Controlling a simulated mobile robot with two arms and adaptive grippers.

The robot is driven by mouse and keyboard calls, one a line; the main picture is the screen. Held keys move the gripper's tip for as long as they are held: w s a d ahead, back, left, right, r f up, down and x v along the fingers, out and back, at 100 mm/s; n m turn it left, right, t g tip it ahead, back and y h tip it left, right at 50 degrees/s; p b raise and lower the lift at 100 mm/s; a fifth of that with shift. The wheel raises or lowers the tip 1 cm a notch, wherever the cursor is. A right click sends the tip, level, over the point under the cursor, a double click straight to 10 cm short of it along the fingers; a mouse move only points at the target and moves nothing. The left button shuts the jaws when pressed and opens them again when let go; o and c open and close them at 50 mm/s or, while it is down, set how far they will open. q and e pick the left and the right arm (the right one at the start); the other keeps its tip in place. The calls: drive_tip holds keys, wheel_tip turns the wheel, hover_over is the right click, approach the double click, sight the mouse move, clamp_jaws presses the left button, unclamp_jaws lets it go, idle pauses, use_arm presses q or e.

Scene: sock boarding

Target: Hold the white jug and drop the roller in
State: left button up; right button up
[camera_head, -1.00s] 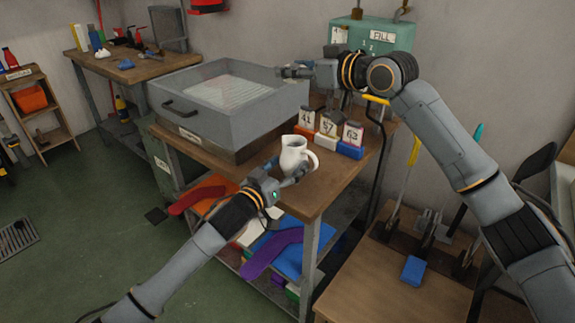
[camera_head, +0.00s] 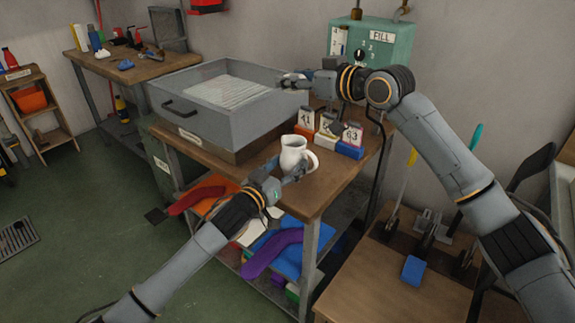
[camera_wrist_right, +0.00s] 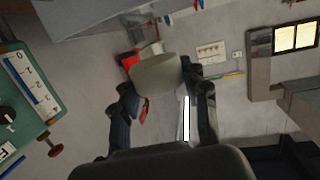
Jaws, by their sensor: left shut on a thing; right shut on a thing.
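The white jug (camera_head: 292,153) stands upright near the front edge of the wooden bench, its handle to the right. My right gripper (camera_head: 292,80) is in the air behind and above the jug, by the right side of the grey box. In the right wrist view, a pale grey rounded piece (camera_wrist_right: 160,76), apparently the roller, sits between the fingers of my right gripper (camera_wrist_right: 160,95), which are shut on it. In the head view the piece is too small to make out clearly.
A grey open box (camera_head: 215,128) with a ribbed white surface inside stands left of the jug. Several numbered blocks (camera_head: 327,126) stand right behind it. A green fill unit (camera_head: 400,45) is at the back. Coloured sock-like shapes lie on the shelf below.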

wheel_tip(320, 180, down, 11)
idle(1.3)
drive_tip(key=shift+r, duration=0.1)
drive_tip(key=o, duration=1.2)
drive_tip(key=shift+o, duration=0.2)
drive_tip(key=shift+d, duration=0.1)
drive_tip(key=v, duration=1.2)
drive_tip(key=shift+r, duration=0.1)
